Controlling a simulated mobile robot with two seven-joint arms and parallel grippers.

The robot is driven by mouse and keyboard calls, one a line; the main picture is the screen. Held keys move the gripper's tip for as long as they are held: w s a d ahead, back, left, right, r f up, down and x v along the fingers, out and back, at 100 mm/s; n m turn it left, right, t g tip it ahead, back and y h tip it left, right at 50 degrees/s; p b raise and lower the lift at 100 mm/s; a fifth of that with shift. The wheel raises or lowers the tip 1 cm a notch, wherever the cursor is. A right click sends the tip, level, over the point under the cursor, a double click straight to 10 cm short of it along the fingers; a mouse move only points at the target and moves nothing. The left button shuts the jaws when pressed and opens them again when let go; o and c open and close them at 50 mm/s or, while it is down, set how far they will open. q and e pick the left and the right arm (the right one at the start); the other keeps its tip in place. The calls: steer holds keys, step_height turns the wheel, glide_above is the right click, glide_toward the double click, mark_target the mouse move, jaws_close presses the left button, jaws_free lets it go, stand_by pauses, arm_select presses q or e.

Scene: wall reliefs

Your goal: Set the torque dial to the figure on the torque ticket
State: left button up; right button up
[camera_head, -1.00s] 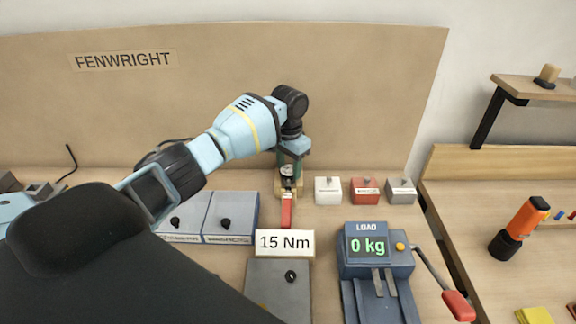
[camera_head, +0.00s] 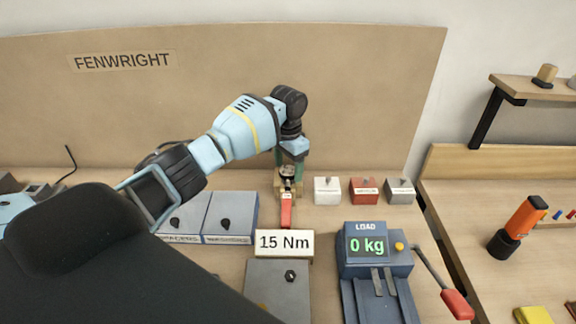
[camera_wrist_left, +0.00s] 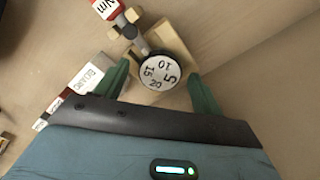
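The torque dial (camera_wrist_left: 163,71) is a round white face with the figures 5, 10, 15 and 20, on a tool with a red handle (camera_head: 287,211) resting in a wooden stand (camera_wrist_left: 181,42). In the head view the dial is mostly hidden under my gripper. The torque ticket (camera_head: 284,243) is a white card reading "15 Nm", in front of the tool. My left gripper (camera_wrist_left: 159,72) is open, pointing down at the dial, with one green finger on each side of it. It also shows in the head view (camera_head: 289,170). My right gripper is not in view.
White, red and grey boxes (camera_head: 365,190) stand right of the dial. Two grey-blue bins (camera_head: 230,213) are to its left. A load gauge (camera_head: 373,250) reading "0 kg", with a red-handled lever (camera_head: 457,304), stands at front right. A tan board (camera_head: 330,90) rises behind.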

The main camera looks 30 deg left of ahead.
mark_target(288, 170)
arm_select(q)
steer(key=shift+r, duration=3.9)
